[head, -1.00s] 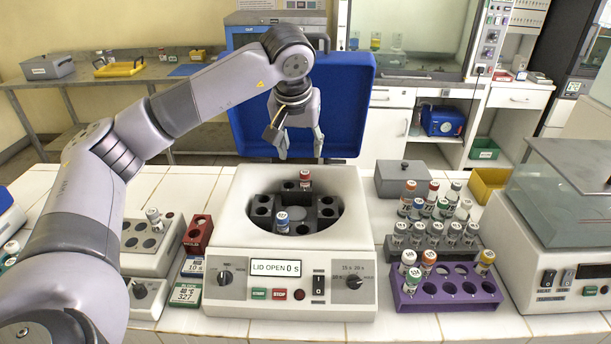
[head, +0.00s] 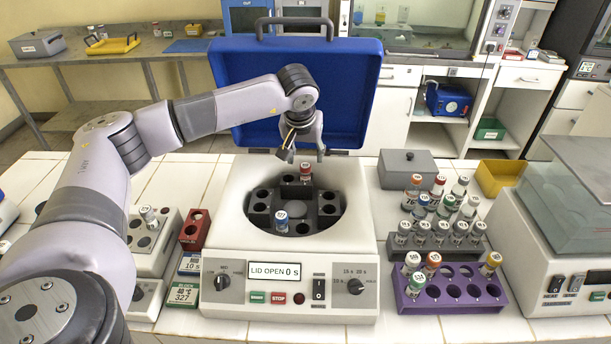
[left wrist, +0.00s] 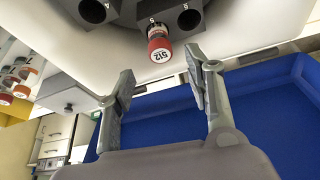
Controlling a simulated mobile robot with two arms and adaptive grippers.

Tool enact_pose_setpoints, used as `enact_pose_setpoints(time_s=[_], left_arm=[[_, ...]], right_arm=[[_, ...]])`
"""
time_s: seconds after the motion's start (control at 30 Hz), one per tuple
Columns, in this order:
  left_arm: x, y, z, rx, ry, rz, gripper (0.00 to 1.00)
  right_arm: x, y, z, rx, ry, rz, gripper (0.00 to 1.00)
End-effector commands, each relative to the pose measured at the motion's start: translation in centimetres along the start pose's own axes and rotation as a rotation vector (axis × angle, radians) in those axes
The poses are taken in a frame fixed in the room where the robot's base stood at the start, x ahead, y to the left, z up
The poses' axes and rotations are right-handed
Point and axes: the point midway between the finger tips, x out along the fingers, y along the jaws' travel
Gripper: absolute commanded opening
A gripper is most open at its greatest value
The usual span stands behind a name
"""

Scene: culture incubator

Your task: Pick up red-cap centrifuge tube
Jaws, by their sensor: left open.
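A red-cap centrifuge tube (head: 305,173) stands in a rear rotor slot of the open centrifuge (head: 290,255). In the left wrist view this tube (left wrist: 159,47) shows its red cap marked 512 and sits by the slot numbered 5. My left gripper (head: 304,156) is open and empty, just above and behind the tube in the head view. In the left wrist view my left gripper's fingers (left wrist: 160,82) are spread, and the cap lies beyond the gap between them, apart from both. A blue-cap tube (head: 282,220) sits in a front rotor slot. My right gripper is not in view.
The blue centrifuge lid (head: 350,90) stands open behind my left gripper. A purple rack (head: 450,300) and a grey rack with several tubes stand to the right. A red block (head: 195,230) is close on the left.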

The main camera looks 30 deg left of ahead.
Motion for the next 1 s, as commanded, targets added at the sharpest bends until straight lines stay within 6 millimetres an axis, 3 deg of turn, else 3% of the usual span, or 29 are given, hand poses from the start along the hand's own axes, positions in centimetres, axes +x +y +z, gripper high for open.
enact_pose_setpoints(time_s=[0.2,0.53,0.8,1.0], left_arm=[[1.3,-0.1,0.1,0.001,-0.001,-0.001,0.48],[5.7,-0.3,0.8,0.001,-0.002,0.0,0.48],[6.0,-0.3,0.8,0.001,0.0,0.001,0.48],[6.0,-0.3,0.8,0.001,0.0,0.001,0.34]], right_arm=[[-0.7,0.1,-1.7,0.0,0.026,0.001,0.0],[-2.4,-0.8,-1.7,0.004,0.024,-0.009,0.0],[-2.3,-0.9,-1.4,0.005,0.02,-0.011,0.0],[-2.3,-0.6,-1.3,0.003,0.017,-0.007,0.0]])
